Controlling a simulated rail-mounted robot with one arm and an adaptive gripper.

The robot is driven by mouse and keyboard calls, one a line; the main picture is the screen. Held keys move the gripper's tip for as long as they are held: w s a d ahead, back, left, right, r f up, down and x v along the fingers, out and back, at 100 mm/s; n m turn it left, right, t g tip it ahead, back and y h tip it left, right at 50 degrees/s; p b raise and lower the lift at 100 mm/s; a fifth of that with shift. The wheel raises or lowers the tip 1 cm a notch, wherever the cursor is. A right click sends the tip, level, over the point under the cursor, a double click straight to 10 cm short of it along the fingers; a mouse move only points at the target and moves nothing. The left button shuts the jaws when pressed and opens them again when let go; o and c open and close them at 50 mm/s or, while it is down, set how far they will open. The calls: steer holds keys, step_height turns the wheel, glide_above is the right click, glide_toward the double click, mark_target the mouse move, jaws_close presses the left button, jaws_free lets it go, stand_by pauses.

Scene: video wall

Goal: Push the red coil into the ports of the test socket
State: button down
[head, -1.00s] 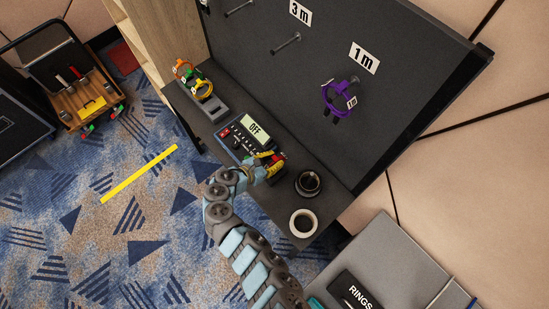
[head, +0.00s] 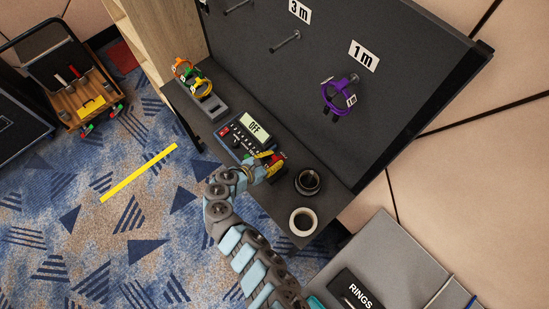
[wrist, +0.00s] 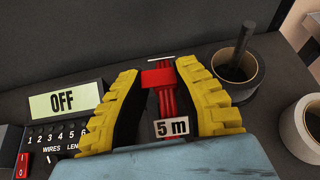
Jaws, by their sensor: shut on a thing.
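My gripper (wrist: 168,105) has yellow ridged fingers, shut on the red coil (wrist: 168,92), which carries a "5 m" tag (wrist: 172,127) in the wrist view. In the head view my gripper (head: 262,168) is at the right end of the tester (head: 243,137), with a bit of the red coil (head: 277,165) showing beside it. The tester's display reads "OFF" (wrist: 63,101). The test socket and its ports cannot be made out; the gripper and coil cover that area. I cannot tell whether the coil touches the socket.
A dark roll (head: 307,182) and a white roll (head: 302,222) stand on the shelf right of my gripper. A grey holder (head: 207,102) with orange, green and yellow coils is at the far left. A purple coil (head: 335,97) hangs on the "1 m" peg of the dark board.

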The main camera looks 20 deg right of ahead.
steer(key=shift+f, duration=0.15)
steer(key=c, duration=0.8)
jaws_free()
steer(key=v, duration=1.2)
steer(key=shift+f, duration=0.1)
